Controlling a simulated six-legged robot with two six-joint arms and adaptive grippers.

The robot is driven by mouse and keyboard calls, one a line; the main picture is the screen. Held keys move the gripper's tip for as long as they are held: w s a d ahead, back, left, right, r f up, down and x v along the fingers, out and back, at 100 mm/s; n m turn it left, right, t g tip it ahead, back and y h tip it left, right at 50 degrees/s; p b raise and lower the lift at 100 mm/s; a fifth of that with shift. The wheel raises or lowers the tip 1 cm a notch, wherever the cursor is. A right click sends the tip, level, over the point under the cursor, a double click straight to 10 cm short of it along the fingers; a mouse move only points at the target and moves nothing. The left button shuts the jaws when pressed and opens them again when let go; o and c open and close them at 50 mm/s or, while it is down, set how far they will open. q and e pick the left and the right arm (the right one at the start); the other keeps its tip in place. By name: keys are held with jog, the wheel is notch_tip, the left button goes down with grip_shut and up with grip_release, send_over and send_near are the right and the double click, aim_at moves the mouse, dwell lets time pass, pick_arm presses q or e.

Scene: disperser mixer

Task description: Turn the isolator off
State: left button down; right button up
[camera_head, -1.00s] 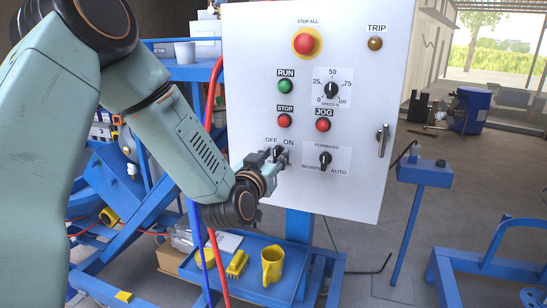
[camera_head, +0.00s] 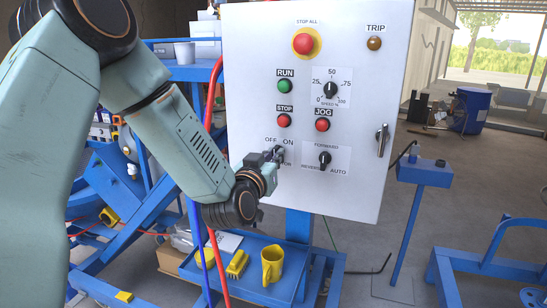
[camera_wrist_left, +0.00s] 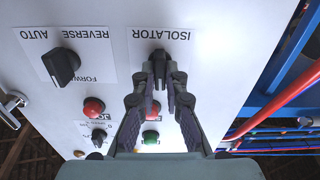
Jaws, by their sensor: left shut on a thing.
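The isolator (camera_head: 280,151) is a small black rotary knob on a white label marked OFF and ON, low on the left of the white control panel (camera_head: 245,60). My left gripper (camera_head: 273,157) is at this knob and partly covers it and its label. In the left wrist view, which shows the panel upside down, the knob (camera_wrist_left: 158,58) stands between the two fingertips of my left gripper (camera_wrist_left: 158,77). The fingers are shut on it. Its exact pointing direction is hard to tell behind the fingers. My right gripper is not in view.
The forward/reverse/auto knob (camera_head: 325,158) sits just right of the isolator. The stop button (camera_head: 284,120) and jog button (camera_head: 322,124) are above. Red and blue hoses (camera_head: 211,110) hang at the panel's left edge. A tray with a yellow mug (camera_head: 272,264) is below.

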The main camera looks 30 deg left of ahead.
pick_arm(q)
jog(key=shift+a+n+b, duration=0.1)
jog(key=shift+n+b, duration=1.5)
jog(key=shift+n, duration=2.2)
jog(key=c, duration=1.4)
grip_release()
jog(key=shift+s, duration=0.1)
jog(key=v, duration=0.7)
jog(key=shift+s, duration=0.2)
